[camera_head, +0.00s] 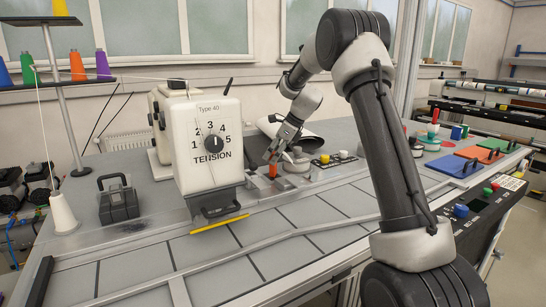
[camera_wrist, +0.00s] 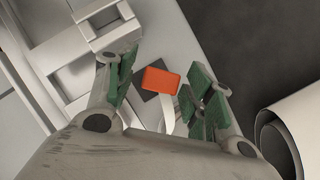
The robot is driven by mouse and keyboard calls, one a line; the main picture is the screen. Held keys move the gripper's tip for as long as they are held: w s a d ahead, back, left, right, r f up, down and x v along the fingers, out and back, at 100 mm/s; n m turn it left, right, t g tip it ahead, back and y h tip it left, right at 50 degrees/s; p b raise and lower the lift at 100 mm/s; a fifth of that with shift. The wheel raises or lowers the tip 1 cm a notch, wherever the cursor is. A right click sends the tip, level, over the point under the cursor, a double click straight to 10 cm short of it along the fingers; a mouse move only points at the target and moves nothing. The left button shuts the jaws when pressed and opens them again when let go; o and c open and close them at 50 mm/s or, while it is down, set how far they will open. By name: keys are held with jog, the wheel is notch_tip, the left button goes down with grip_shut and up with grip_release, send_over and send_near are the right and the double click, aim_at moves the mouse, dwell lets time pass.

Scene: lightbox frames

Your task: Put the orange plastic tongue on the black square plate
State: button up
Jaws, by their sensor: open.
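The orange plastic tongue (camera_wrist: 160,80) shows in the wrist view as a small orange block between my two fingers. In the head view it is a small orange piece (camera_head: 273,171) just below my gripper (camera_head: 273,157). A dark square (camera_wrist: 138,77), which looks like the black square plate, lies partly behind the tongue in the wrist view. I cannot tell whether the tongue touches it. My gripper (camera_wrist: 158,90) is open, with green-padded fingers on either side of the tongue. The plate is not clear in the head view.
A white tension unit (camera_head: 208,145) stands left of my gripper, with a yellow strip (camera_head: 220,224) in front. A button box (camera_head: 335,159) is close on the right. Blue, orange and green panels (camera_head: 478,155) lie farther right. The grey tabletop in front is mostly clear.

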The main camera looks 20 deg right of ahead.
jog(key=v, duration=1)
jog(key=s+r+n+h, duration=0.1)
jog(key=s+r+n, duration=0.35)
jog(key=s, duration=0.35)
jog(key=s+r+n+h, duration=0.1)
jog(key=s+r+n, duration=0.2)
jog(key=s+n, duration=0.7)
jog(key=s+f+n+h, duration=0.1)
jog(key=s+f+n, duration=0.2)
jog(key=s, duration=0.9)
jog(key=s+d+f+n+t+h, duration=0.1)
jog(key=s+f+n+h, duration=0.1)
jog(key=s+n, duration=0.5)
jog(key=s+f, duration=0.1)
jog(key=s, duration=0.5)
jog(key=shift+s+d+f, duration=0.15)
jog(key=shift+s+f, duration=0.05)
jog(key=shift+f, duration=0.2)
